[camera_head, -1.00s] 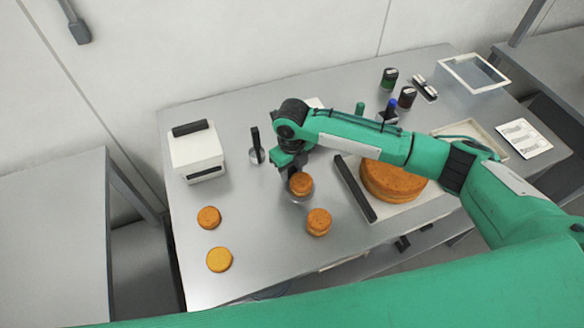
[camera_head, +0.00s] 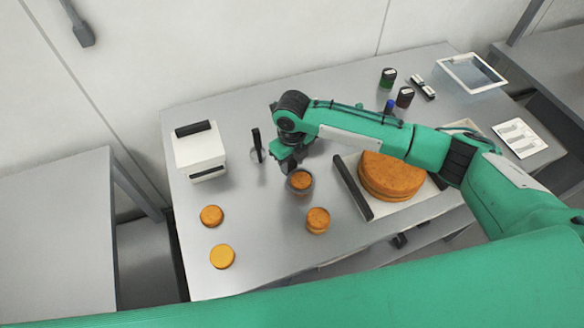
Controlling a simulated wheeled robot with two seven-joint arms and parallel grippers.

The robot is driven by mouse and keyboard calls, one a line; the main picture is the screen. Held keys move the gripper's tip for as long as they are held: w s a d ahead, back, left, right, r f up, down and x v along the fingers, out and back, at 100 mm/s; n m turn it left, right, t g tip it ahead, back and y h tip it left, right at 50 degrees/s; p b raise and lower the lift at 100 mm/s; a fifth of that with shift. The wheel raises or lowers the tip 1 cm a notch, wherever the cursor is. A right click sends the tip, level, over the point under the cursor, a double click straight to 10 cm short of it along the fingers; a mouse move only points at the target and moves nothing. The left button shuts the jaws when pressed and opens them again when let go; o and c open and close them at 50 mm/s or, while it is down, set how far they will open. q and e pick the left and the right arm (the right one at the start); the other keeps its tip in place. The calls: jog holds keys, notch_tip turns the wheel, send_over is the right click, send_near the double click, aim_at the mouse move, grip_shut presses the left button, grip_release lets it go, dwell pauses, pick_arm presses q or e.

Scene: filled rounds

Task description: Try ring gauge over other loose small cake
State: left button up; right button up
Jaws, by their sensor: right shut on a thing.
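My right gripper (camera_head: 290,166) is shut on the grey ring gauge (camera_head: 299,193), just below the wrist. The ring stands around a small brown cake (camera_head: 301,181), whose top shows inside the rim. Whether the ring touches the cake or the table is too small to tell. Another small brown cake (camera_head: 317,220) lies loose in front and to the right. A third small brown cake (camera_head: 212,215) and a yellower one (camera_head: 222,256) lie at the left front. My left gripper is not in view.
A white box with a black handle (camera_head: 200,155) and an upright black-handled tool (camera_head: 257,146) stand at the back left. A tray with a large cake (camera_head: 390,175) and a black bar (camera_head: 352,187) lies right of the ring.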

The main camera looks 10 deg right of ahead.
notch_tip(320, 180, up, 6)
jog(key=p, duration=0.5)
jog(key=shift+r, duration=0.2)
dwell(0.4)
